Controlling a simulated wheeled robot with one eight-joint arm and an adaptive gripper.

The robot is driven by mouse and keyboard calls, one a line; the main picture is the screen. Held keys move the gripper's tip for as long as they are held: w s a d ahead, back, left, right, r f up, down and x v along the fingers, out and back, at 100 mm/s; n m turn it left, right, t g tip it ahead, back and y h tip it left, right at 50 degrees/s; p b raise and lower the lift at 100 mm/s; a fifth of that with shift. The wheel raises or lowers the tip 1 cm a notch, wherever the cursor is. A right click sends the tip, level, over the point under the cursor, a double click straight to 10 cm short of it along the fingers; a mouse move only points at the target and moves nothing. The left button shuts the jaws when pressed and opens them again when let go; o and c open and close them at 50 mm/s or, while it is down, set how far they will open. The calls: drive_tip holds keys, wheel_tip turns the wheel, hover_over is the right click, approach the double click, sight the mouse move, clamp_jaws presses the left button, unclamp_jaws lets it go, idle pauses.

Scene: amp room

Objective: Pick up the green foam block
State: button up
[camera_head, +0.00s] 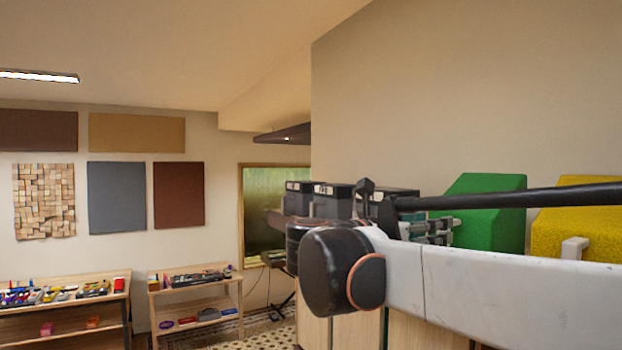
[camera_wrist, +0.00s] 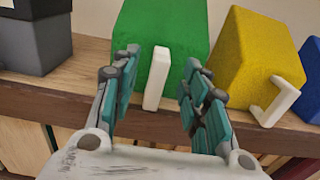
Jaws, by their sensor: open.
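The green foam block (camera_head: 486,208) stands on a wooden shelf top at the right in the head view, partly hidden behind my arm. In the wrist view the green foam block (camera_wrist: 175,30) is straight ahead, with a white upright tab (camera_wrist: 157,80) on its near face. My gripper (camera_wrist: 156,75) is open, with one teal-padded finger on each side of the tab and nothing held. The fingertips overlap the block's lower front in the picture; I cannot tell whether they touch it. My gripper also shows in the head view (camera_head: 450,228), mostly behind my arm.
A yellow foam block (camera_wrist: 255,55) with a white handle stands close to the right, and a blue block (camera_wrist: 312,60) beyond it. Dark boxes (camera_wrist: 35,40) stand to the left. The wooden shelf edge (camera_wrist: 75,98) runs below the fingers. Low shelves (camera_head: 195,285) stand far left.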

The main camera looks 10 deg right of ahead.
drive_tip(key=shift+p+x, duration=1)
drive_tip(key=shift+x, duration=1.9)
drive_tip(key=shift+r, duration=0.1)
drive_tip(key=shift+c, duration=0.6)
clamp_jaws()
